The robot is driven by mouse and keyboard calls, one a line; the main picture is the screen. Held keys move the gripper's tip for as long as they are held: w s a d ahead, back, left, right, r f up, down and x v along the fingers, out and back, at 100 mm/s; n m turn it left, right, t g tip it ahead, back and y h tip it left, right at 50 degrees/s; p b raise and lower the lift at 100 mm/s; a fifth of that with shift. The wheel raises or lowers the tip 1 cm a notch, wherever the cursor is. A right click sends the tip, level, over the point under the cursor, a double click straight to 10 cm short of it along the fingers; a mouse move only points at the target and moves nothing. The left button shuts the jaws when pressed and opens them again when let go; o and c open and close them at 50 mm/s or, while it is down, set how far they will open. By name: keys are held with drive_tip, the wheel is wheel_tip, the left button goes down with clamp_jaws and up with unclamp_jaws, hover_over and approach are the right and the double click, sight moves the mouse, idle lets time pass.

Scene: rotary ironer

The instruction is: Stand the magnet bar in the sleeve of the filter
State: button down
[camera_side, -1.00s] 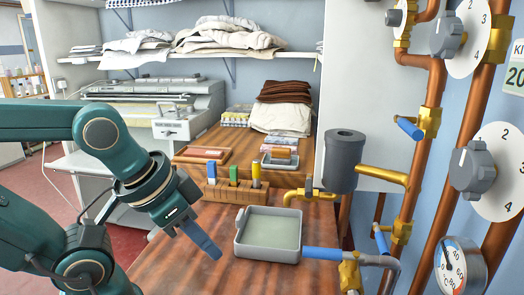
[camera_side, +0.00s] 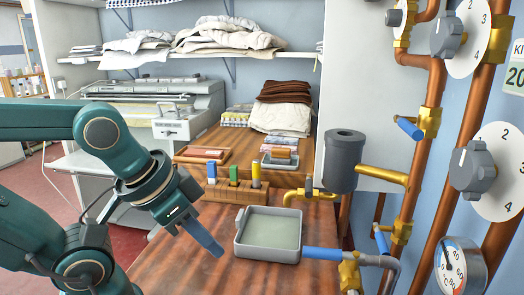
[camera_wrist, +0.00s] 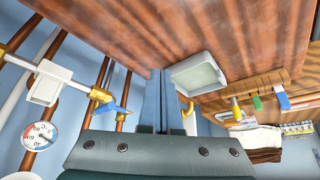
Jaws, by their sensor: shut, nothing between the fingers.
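The filter is a dark grey cylinder (camera_side: 342,163) on a brass pipe right of the wooden worktop, with a dark opening in its top. A wooden rack (camera_side: 228,193) behind the tray holds upright pieces: a blue one (camera_side: 212,172), a green one (camera_side: 234,175) and a yellow one (camera_side: 256,175). I cannot tell which, if any, is the magnet bar. My gripper (camera_side: 218,252) is shut and empty, pointing down to the right, left of the grey tray and apart from the rack and filter. Its closed fingers (camera_wrist: 162,75) also show in the wrist view.
A grey tray (camera_side: 238,247) with a pale greenish inside stands on the worktop (camera_side: 180,270). Brass pipes and valves with blue handles line the right side. Folded brown cloths (camera_side: 284,92) lie at the back. The worktop's front left is clear.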

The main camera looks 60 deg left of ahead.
idle(0.4)
drive_tip(key=c, duration=0.5)
unclamp_jaws()
drive_tip(key=shift+c, duration=0.2)
